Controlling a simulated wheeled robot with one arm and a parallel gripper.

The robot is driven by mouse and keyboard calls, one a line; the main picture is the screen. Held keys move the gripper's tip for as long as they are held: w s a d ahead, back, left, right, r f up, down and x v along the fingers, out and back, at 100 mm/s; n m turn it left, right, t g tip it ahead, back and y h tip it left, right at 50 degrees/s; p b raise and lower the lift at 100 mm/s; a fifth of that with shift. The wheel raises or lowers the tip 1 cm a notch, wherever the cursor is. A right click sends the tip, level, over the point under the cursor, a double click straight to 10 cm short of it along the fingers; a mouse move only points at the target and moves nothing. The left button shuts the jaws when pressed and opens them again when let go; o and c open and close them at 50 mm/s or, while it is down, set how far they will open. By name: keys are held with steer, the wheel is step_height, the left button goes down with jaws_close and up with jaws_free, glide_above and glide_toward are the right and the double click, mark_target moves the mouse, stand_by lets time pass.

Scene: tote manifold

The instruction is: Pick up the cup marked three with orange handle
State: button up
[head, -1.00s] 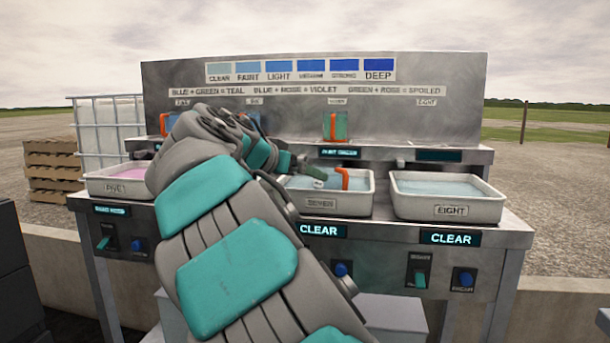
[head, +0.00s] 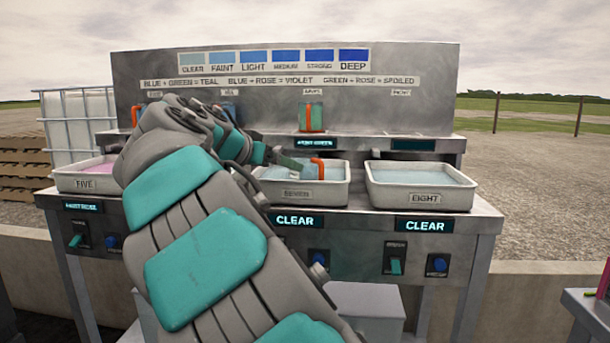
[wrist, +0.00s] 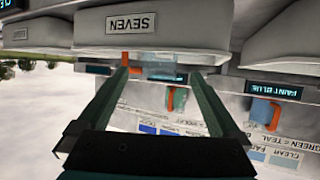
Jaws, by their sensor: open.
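A cup with an orange handle (head: 319,165) and a pale blue body shows at tray seven (head: 297,196); its handle rises above the rim. Its marking cannot be read, and whether it rests in the tray is unclear. My gripper (head: 296,163) is just left of it in the head view, partly hidden by my arm. In the wrist view, which looks upside down, my gripper (wrist: 161,73) is open, with this orange handle (wrist: 126,60) near the left fingertip. Another orange-handled cup, greenish (head: 311,117), stands on the shelf behind, its marking also unreadable.
Tray five (head: 87,183) with pink liquid is at left, tray eight (head: 425,197) with pale blue liquid at right. A blue cup with an orange handle (head: 231,115) stands on the shelf behind my arm. The steel back panel (head: 430,100) rises behind the shelf.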

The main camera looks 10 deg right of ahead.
mark_target(302, 173)
stand_by(0.3)
steer(key=shift+w+d+p, duration=0.2)
steer(key=shift+w+p, duration=0.1)
steer(key=shift+p, duration=0.05)
steer(key=p+x, duration=0.3)
steer(key=x, duration=0.8)
steer(key=shift+w+d+f, duration=0.2)
steer(key=shift+f, duration=0.15)
steer(key=shift+c, duration=0.2)
steer(key=c, duration=1.3)
steer(key=shift+r, duration=0.15)
